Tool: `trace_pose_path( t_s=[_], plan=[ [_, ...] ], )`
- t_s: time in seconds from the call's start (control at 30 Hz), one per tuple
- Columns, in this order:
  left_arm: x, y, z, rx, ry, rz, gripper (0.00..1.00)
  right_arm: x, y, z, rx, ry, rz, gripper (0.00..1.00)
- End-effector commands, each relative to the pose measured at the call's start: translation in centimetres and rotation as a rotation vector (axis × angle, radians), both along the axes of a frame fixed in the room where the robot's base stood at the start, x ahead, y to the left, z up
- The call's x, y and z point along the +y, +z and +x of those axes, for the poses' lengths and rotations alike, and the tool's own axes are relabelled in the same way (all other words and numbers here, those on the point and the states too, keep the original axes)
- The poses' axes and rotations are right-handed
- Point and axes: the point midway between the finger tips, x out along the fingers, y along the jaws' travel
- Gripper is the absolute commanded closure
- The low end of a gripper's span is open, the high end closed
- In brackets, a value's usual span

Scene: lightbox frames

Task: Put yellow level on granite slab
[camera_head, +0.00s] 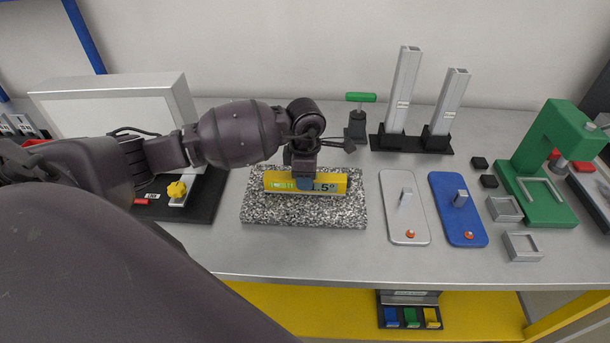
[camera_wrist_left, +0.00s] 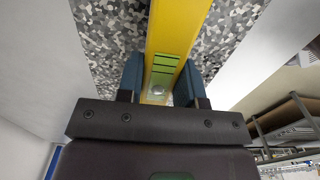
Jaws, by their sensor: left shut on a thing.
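The yellow level (camera_head: 272,181) is a flat bar with a display reading that ends in ".5°". It is at the granite slab (camera_head: 300,214), a speckled grey block on the bench; whether it rests on the slab or hangs just above it, I cannot tell. My left gripper (camera_head: 305,181) reaches down from above and is shut on the level near its middle. In the left wrist view the level (camera_wrist_left: 172,40) runs between the two blue fingertips of the gripper (camera_wrist_left: 160,82), with the speckled slab (camera_wrist_left: 108,40) behind it. My right gripper is not in view.
A white plate (camera_head: 397,226) and a blue plate (camera_head: 464,226) with handles lie right of the slab. A green press (camera_head: 545,165) stands further right. A green-handled tool (camera_head: 358,122) and metal uprights (camera_head: 402,95) stand behind. A lightbox (camera_head: 110,105) is at the back left.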

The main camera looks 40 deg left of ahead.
Motion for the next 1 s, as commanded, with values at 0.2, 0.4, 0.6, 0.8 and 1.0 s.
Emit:
trace_pose_path(
  t_s=[0.2,0.4,0.6,0.8,1.0],
  plan=[
    [0.0,-0.3,0.0,0.0,0.0,0.0,0.55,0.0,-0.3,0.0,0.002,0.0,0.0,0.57],
    [0.0,-0.2,0.0,0.0,0.0,0.0,0.41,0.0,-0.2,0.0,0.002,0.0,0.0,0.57],
    [0.0,-0.1,0.0,0.0,0.0,0.0,0.41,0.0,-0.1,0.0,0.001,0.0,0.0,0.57],
    [0.1,1.7,0.1,-0.003,-0.001,0.002,0.41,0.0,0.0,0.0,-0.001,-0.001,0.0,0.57],
    [0.1,5.6,0.1,-0.003,-0.002,0.002,0.41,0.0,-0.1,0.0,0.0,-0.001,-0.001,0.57]
  ],
)
